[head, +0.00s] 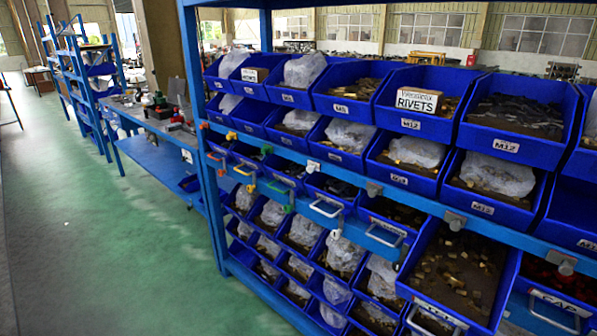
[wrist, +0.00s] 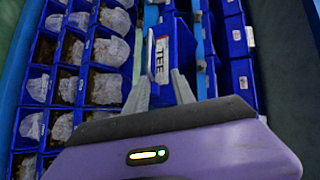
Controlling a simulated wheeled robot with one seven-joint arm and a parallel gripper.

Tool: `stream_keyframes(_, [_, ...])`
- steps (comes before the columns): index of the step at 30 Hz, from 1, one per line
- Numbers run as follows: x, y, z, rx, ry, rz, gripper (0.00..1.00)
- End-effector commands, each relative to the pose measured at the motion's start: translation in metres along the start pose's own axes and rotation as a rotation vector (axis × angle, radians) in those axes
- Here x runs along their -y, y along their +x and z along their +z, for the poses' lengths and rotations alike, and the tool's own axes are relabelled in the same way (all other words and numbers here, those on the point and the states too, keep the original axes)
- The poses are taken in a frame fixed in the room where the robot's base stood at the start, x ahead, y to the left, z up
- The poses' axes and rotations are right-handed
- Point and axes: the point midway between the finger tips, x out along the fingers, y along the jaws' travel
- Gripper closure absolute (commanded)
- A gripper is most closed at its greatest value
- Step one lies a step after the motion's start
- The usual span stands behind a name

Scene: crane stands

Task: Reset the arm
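My gripper (wrist: 160,78) shows in the wrist view, its two grey fingers spread apart with nothing visible held between them. Beyond the fingertips is a blue drawer (wrist: 183,90) with a white label reading TEE and a pale handle (wrist: 150,52). Whether a finger touches the drawer or its handle I cannot tell. My arm and gripper do not show in the head view.
A blue rack (head: 207,150) of bins and handled drawers fills the right side of the head view. One drawer (head: 497,297) of brassy fittings juts out at the lower right. A workbench (head: 160,125) stands further left. The green floor (head: 110,250) at left is clear.

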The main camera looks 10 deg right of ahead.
Motion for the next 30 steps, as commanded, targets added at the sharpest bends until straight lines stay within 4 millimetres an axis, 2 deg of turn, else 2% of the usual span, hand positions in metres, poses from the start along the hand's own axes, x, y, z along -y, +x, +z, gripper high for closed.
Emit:
stream_keyframes(3, [-0.001, -0.022, -0.004, -0.059, -0.263, 0.014, 0.69])
stream_keyframes(8, [-0.001, -0.060, 0.008, -0.078, -0.616, 0.034, 0.69])
stream_keyframes(15, [0.009, -0.135, 0.045, 0.004, -1.134, 0.008, 0.69])
stream_keyframes(18, [0.013, -0.166, 0.062, 0.071, -1.301, -0.025, 0.69])
stream_keyframes(24, [0.008, -0.215, 0.085, 0.223, -1.429, -0.058, 0.69])
stream_keyframes(30, [-0.002, -0.235, 0.092, 0.301, -1.432, -0.052, 0.69])
